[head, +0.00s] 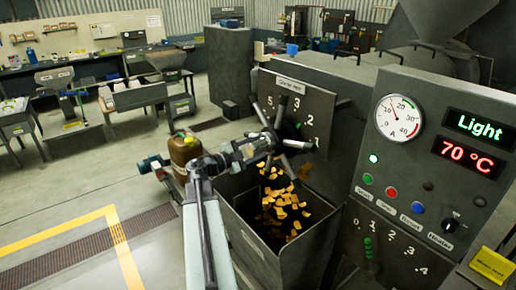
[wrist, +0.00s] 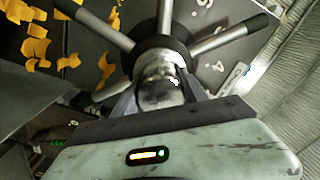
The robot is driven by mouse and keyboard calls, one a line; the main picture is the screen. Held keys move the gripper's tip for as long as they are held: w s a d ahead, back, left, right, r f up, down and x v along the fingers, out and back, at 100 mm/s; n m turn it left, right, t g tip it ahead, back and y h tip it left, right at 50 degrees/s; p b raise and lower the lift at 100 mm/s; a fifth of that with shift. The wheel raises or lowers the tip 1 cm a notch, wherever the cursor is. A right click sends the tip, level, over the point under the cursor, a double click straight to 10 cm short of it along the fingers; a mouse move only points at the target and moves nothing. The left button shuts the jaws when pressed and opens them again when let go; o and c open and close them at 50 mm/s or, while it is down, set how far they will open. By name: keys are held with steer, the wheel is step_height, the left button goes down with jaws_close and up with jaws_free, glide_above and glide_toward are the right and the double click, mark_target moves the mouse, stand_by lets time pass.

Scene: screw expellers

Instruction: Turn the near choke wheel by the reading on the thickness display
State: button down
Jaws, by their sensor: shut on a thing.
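The choke wheel (head: 280,136), a dark hub with several metal spokes and black grips, stands in front of a numbered plate (head: 298,105) on the machine's face. My gripper (head: 262,146) reaches it from the left and is shut on the wheel's middle. In the wrist view my gripper (wrist: 165,88) closes around a pale metal part at the hub of the wheel (wrist: 160,50), with spokes spreading left, up and right. The panel display (head: 480,126) reads "Light" in green; I see no thickness label on it. The plate's pointer is not clear.
Orange flakes (head: 282,205) are above and in a grey bin (head: 258,243) under the wheel. The control panel has a round gauge (head: 398,118), needle near 10, and a red 70 °C display (head: 466,158). A brown container (head: 185,148) stands left of the wheel. Floor at left is open.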

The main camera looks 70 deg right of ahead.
steer(key=shift+a+f+m, duration=0.1)
steer(key=shift+f+m, duration=0.05)
steer(key=shift+m, duration=0.15)
steer(key=c, duration=0.7)
jaws_free()
steer(key=shift+o, duration=0.4)
steer(key=shift+a, duration=0.15)
steer(key=v, duration=0.7)
steer(key=shift+w+a, duration=0.25)
steer(key=shift+d, duration=0.1)
